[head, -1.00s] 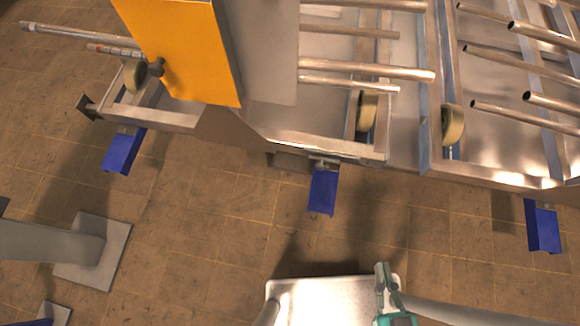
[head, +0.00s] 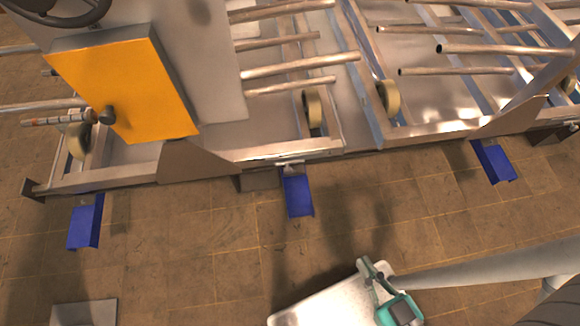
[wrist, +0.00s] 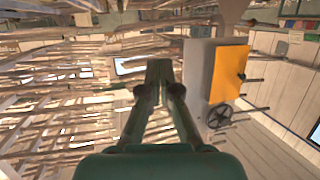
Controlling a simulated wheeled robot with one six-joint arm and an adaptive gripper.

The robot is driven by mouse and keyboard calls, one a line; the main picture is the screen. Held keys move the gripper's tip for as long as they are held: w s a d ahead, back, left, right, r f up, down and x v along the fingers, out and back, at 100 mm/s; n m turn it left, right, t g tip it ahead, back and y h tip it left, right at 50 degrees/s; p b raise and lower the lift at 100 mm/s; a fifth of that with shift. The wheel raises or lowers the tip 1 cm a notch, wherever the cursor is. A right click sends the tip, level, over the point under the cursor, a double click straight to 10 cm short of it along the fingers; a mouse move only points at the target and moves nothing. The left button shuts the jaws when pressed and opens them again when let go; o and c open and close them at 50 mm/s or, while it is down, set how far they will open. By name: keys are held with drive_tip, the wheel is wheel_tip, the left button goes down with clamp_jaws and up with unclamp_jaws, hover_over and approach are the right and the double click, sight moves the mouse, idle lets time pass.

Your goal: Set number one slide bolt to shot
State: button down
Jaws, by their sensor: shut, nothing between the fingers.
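I cannot pick out a slide bolt, or a number marking one, in either view. A yellow-orange panel (head: 122,85) with a black knob (head: 107,116) is on a grey box at the upper left of the head view. The panel also shows at the right of the wrist view (wrist: 229,73). My gripper (head: 364,266), green and grey, is low in the head view over the floor, well apart from the panel and frame. In the wrist view its fingers (wrist: 158,72) are together and empty, pointing ahead.
A long metal frame with tubes (head: 300,70) and cream wheels (head: 388,98) runs across the top. Blue channel-shaped pieces (head: 298,193) stick out from its lower edge. A dark handwheel (head: 60,10) is at the top left. The tiled floor (head: 200,260) before the frame is mostly clear.

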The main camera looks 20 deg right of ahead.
drive_tip(key=w+a+f+n+g, duration=0.1)
drive_tip(key=w+f+n+g, duration=0.15)
drive_tip(key=f, duration=0.85)
drive_tip(key=w+f+n+g, duration=0.2)
drive_tip(key=w+f+n, duration=0.1)
drive_tip(key=f, duration=0.8)
drive_tip(key=w+f+n+g+h, duration=0.2)
drive_tip(key=w+f+h, duration=0.1)
drive_tip(key=w+f, duration=0.6)
drive_tip(key=w+a+h, duration=0.4)
drive_tip(key=w+h, duration=0.1)
drive_tip(key=w, duration=0.5)
drive_tip(key=w+a+r+t+h, duration=0.2)
drive_tip(key=w+a+r+h, duration=0.3)
drive_tip(key=a+r, duration=0.5)
drive_tip(key=shift+w+a+m, duration=0.15)
drive_tip(key=shift+a+m, duration=0.3)
drive_tip(key=shift+a, duration=0.55)
